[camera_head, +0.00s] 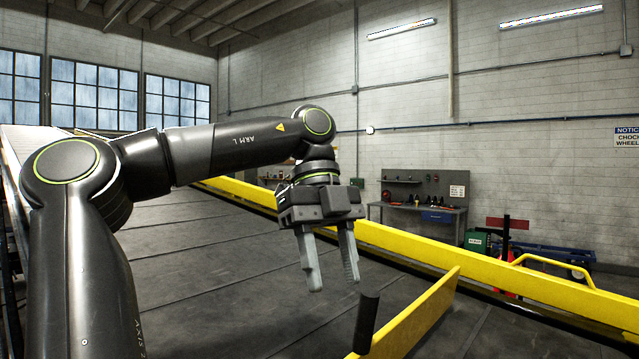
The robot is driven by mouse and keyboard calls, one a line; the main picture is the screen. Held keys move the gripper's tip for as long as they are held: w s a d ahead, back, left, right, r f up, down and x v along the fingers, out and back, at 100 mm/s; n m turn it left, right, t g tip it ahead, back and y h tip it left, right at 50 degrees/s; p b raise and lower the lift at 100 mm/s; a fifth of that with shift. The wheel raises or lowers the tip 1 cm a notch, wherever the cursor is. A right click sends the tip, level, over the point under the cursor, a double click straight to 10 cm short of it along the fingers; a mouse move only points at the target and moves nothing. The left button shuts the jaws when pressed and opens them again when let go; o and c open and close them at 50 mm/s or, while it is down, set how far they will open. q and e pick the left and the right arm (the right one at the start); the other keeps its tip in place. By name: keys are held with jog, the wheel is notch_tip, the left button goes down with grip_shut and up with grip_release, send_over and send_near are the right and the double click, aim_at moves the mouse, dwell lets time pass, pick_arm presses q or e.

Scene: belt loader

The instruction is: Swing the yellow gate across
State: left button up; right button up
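The yellow gate (416,312) is a flat upright panel over the dark belt (250,265). It runs slantwise from near the right-hand rail down towards the bottom of the picture, where its near end is cut off. A black upright cylinder (366,323), like a handle, stands at its near end. My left gripper (335,284) points down with its two fingers apart and nothing between them. In the picture it is just above and left of the black cylinder, apart from it. My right gripper is not in view.
A long yellow rail (430,252) runs along the belt's far right side. Beyond it are a workbench (420,210), a green box (478,240) and a bent yellow bar (555,262). The belt left of the gate is bare.

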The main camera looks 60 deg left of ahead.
pick_arm(q)
jog(key=p+v, duration=0.4)
jog(key=v, duration=0.7)
jog(key=shift+w+r, duration=0.3)
jog(key=shift+r, duration=0.05)
